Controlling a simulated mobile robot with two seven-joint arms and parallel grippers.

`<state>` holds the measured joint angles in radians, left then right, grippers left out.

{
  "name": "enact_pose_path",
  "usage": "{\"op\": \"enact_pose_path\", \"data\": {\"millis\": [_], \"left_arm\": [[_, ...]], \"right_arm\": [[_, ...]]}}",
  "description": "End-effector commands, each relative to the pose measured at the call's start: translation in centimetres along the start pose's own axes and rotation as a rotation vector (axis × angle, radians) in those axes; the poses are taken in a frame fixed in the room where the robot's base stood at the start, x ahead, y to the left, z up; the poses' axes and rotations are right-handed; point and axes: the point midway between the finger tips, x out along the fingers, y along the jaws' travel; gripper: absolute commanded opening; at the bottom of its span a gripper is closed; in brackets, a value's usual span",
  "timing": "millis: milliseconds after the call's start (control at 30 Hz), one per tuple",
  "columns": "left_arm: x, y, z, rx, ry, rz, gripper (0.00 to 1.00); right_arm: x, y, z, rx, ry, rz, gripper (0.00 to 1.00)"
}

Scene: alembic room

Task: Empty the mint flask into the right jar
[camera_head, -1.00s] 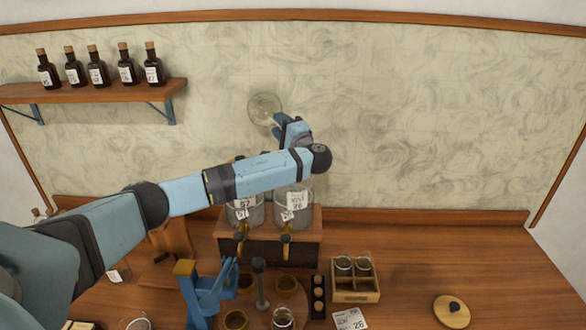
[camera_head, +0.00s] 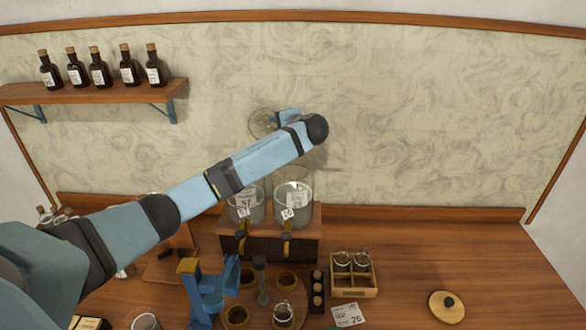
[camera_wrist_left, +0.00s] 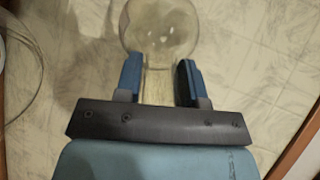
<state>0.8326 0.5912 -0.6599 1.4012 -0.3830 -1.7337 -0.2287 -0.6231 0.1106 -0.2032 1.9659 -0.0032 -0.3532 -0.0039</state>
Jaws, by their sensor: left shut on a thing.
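A round clear glass flask (camera_head: 262,123) is held high in front of the back wall, above the two jars. My left gripper (camera_head: 281,118) is shut on its neck. In the left wrist view the flask's round bulb (camera_wrist_left: 160,27) lies beyond the fingers (camera_wrist_left: 159,80), with the neck between them. I see no clear liquid in the bulb. The right jar (camera_head: 303,204) is a glass cylinder with a label and a tap, standing on a wooden stand below my wrist. The left jar (camera_head: 247,212) stands beside it, partly hidden by my arm. My right gripper is not in view.
A wall shelf (camera_head: 100,90) at the left holds several brown bottles. On the table are a blue press (camera_head: 195,285), a wooden box with two small jars (camera_head: 354,286), a card (camera_head: 347,314) and a round lid (camera_head: 447,306). The table's right part is mostly clear.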

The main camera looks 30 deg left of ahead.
Motion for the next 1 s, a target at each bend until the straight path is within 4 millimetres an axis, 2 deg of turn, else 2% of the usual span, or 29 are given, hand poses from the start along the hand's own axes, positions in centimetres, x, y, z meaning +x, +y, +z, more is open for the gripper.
{"op": "enact_pose_path", "data": {"millis": [1000], "left_arm": [[1.2,-1.1,0.0,-0.012,0.014,1.013,0.00]], "right_arm": [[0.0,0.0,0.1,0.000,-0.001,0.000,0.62]]}}
